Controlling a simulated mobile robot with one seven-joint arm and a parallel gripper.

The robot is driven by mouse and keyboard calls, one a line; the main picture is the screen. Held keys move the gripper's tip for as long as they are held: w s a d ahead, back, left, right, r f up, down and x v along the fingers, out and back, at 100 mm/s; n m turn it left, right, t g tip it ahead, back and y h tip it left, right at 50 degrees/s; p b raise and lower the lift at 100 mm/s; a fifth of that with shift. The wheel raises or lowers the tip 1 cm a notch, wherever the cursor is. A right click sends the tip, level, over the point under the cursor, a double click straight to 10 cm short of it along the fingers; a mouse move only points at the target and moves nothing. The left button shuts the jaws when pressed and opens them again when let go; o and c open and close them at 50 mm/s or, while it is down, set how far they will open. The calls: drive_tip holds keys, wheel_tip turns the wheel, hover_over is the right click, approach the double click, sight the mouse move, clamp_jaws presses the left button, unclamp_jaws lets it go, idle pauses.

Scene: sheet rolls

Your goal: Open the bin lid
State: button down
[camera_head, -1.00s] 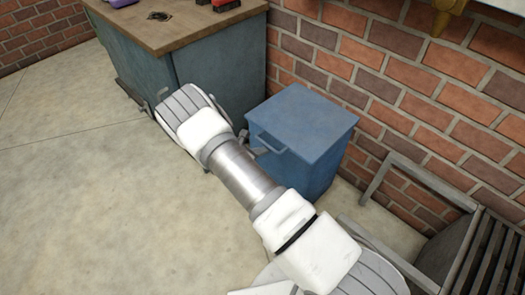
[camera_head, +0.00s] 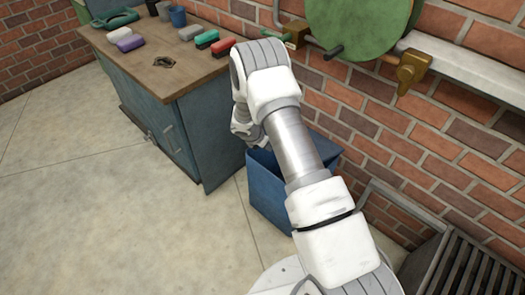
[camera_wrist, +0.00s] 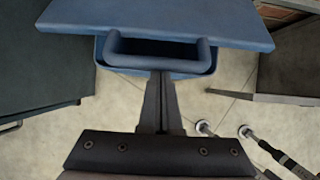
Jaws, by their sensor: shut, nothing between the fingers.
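The blue bin (camera_head: 268,195) stands by the brick wall, partly hidden behind my arm in the head view. Its open top seems to show beside the arm. The blue lid (camera_wrist: 150,16) crosses the top of the wrist view and looks raised, apart from the smaller bin body below it. Its U-shaped handle (camera_wrist: 158,52) sticks out from the edge. My gripper (camera_wrist: 161,76) is shut and empty, its fingertips at the handle; I cannot tell if they touch it. The head view hides the fingers.
A workbench (camera_head: 165,70) with several small items stands left of the bin. A green disc (camera_head: 365,22) and a brass valve (camera_head: 408,70) are on the wall close to my arm. A slatted metal bench (camera_head: 470,265) is at the lower right. The floor at left is clear.

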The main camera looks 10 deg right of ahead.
drive_tip(key=w+d+r+p, duration=0.3)
drive_tip(key=w+d+r, duration=0.3)
drive_tip(key=d+r, duration=0.3)
drive_tip(key=w+d+r+p, duration=0.4)
drive_tip(key=w+d+r, duration=0.3)
drive_tip(key=d+r, duration=0.2)
drive_tip(key=shift+d+r, duration=0.4)
drive_tip(key=shift+d, duration=0.4)
drive_tip(key=shift+w, duration=0.1)
